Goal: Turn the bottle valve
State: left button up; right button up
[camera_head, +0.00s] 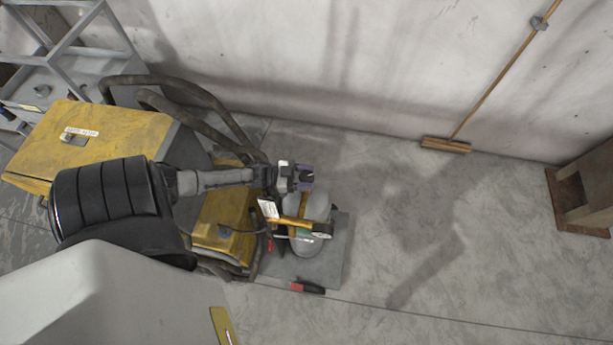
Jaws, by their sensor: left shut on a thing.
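A grey-green gas bottle (306,242) stands on a flat grey plate on the floor, with a yellow frame or band across it. My left gripper (304,174) is at the far end of the bottle, over its top. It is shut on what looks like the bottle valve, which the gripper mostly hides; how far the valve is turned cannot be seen. My right gripper is not in view.
A yellow machine (105,128) with thick dark hoses (185,88) stands left of the bottle. A red-and-black tool (308,288) lies at the plate's front edge. A broom (446,145) leans on the back wall. A wooden stand (585,190) is at far right. The floor between is clear.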

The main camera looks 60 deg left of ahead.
pick_arm(q)
jog(key=o, duration=0.9)
jog(key=shift+s+a+f, duration=0.1)
jog(key=shift+s+a, duration=0.15)
jog(key=shift+s, duration=0.25)
jog(key=shift+b+v, duration=1.2)
jog(key=shift+v, duration=2)
